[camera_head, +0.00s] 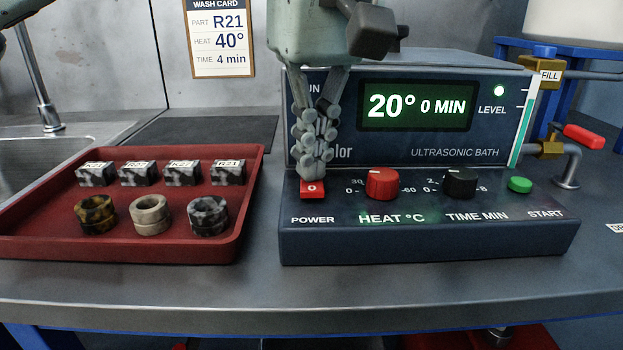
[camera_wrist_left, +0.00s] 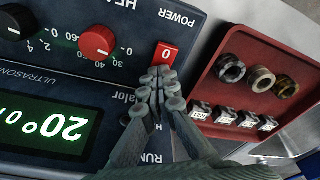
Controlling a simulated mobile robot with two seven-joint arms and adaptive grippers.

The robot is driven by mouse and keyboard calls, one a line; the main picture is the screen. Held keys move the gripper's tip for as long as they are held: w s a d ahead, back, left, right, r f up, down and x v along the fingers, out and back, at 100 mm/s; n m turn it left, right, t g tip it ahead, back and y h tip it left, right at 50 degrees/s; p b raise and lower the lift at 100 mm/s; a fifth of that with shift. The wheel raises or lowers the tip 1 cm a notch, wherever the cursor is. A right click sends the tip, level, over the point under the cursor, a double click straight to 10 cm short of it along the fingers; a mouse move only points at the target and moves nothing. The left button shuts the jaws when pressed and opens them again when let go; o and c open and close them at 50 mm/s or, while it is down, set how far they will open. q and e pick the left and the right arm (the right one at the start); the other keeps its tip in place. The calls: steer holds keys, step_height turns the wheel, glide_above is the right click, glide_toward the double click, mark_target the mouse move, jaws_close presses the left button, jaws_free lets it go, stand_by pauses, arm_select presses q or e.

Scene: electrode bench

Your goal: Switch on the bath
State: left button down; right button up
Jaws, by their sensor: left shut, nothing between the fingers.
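The ultrasonic bath (camera_head: 430,230) is a dark blue unit on the bench. Its display (camera_head: 417,105) is lit and reads 20° and 0 MIN. The red POWER switch (camera_head: 312,190), marked 0, sits at the left of its front panel. It also shows in the left wrist view (camera_wrist_left: 165,55). My left gripper (camera_head: 313,172) is shut and empty, pointing down with its fingertips right at the switch's back edge. I cannot tell whether they touch it. In the left wrist view the fingertips (camera_wrist_left: 159,78) are beside the switch. My right gripper is not in view.
A red HEAT knob (camera_head: 382,184), a black TIME knob (camera_head: 460,183) and a green START button (camera_head: 519,185) line the panel. A red tray (camera_head: 120,245) with several labelled blocks and rings stands left. A wash card (camera_head: 219,40) hangs behind.

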arm_select(q)
steer(key=shift+r+p, duration=2.8)
steer(key=shift+r, duration=0.65)
